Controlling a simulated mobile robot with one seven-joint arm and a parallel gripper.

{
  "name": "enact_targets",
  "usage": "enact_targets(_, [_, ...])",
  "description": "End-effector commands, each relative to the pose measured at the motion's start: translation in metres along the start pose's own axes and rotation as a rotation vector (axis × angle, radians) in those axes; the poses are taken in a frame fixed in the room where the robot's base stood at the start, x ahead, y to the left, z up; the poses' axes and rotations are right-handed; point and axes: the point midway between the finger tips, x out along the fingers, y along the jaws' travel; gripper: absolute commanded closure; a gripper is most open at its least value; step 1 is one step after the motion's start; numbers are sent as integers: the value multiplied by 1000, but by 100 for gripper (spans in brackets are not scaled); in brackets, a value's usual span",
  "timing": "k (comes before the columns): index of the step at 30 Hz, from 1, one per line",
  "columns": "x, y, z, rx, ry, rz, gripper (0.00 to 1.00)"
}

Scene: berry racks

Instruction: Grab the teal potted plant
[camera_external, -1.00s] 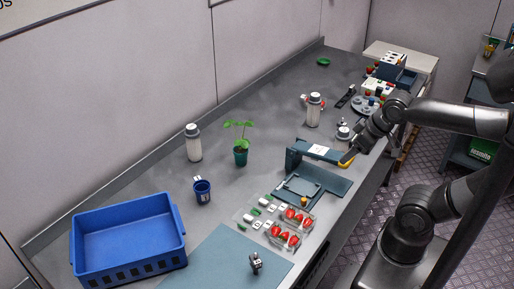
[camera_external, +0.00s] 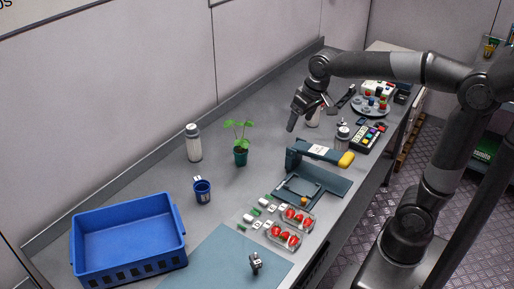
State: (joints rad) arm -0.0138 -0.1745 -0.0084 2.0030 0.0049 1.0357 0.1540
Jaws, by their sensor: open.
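The teal potted plant (camera_external: 240,157) stands upright on the grey bench, left of the middle. It has a small teal pot and a thin stem with green leaves (camera_external: 238,129). My gripper (camera_external: 292,127) is up and to the right of the plant, over the bench, pointing down. It is open and empty, apart from the plant. My gripper partly hides a white bottle behind it.
A teal press with a yellow handle (camera_external: 345,160) stands right of the plant. A blue crate (camera_external: 182,246) and clear berry packs (camera_external: 285,237) are nearer the front.

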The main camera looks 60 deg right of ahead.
Motion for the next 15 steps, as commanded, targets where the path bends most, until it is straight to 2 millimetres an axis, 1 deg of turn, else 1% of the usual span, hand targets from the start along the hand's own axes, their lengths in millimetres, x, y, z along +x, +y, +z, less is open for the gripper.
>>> enact_targets(1, [8,-3,-15,11,-21,3,23])
enact_targets(6, [36,-11,-60,51,-77,14,23])
enact_targets(11, [69,-18,-98,88,-129,27,23])
enact_targets(15, [104,-24,-128,120,-174,40,23])
